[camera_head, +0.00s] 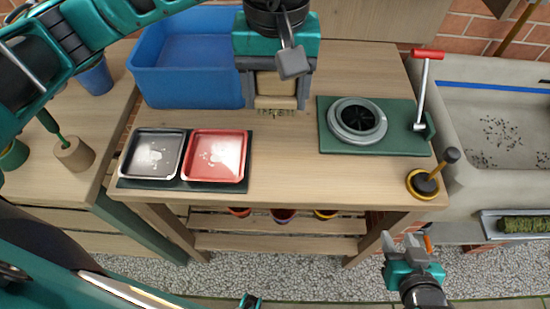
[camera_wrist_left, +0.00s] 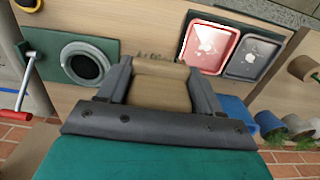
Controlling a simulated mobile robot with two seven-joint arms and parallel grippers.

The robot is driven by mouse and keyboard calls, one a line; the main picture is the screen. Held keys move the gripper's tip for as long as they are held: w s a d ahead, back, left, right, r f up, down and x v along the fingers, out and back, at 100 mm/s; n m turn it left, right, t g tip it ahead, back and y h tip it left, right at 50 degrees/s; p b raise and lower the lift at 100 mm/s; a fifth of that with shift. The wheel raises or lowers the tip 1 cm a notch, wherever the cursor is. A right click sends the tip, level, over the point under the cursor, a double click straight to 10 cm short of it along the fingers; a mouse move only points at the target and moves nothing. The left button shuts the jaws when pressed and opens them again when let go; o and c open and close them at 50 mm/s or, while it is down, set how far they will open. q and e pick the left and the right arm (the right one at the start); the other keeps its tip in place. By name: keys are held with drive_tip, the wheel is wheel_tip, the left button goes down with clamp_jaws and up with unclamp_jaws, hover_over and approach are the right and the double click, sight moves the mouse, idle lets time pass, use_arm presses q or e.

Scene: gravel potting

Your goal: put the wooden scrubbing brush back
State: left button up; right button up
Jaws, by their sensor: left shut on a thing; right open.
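The wooden scrubbing brush (camera_head: 276,88) is a pale wooden block between the fingers of my left gripper (camera_head: 275,98). Its bristles show as a thin greenish fringe below it, over the middle rear of the wooden bench (camera_head: 285,170). In the left wrist view the brush (camera_wrist_left: 160,88) fills the space between the two dark fingers (camera_wrist_left: 160,85), which are shut on it. I cannot tell whether the bristles touch the bench top. My right gripper (camera_head: 405,246) is open and empty, in front of the bench's right front edge and away from the brush.
A blue bin (camera_head: 185,88) stands left of the brush. A black tray (camera_head: 153,155) and a red tray (camera_head: 216,157) hold pale bits. A green board with a round grey-rimmed opening (camera_head: 357,122) and a red-handled crank (camera_head: 421,90) is right. A yellow-rimmed pot (camera_head: 420,186) stands at the right corner.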

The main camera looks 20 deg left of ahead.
sight(276, 173)
use_arm(q)
wheel_tip(276, 173, down, 19)
idle(0.4)
drive_tip(key=shift+f+b, duration=0.2)
drive_tip(key=shift+b, duration=0.2)
drive_tip(key=o, duration=1.3)
drive_tip(key=shift+r, duration=0.15)
drive_tip(key=shift+r+p, duration=0.2)
drive_tip(key=shift+p, duration=0.2)
wheel_tip(276, 173, up, 12)
drive_tip(key=shift+f, duration=0.15)
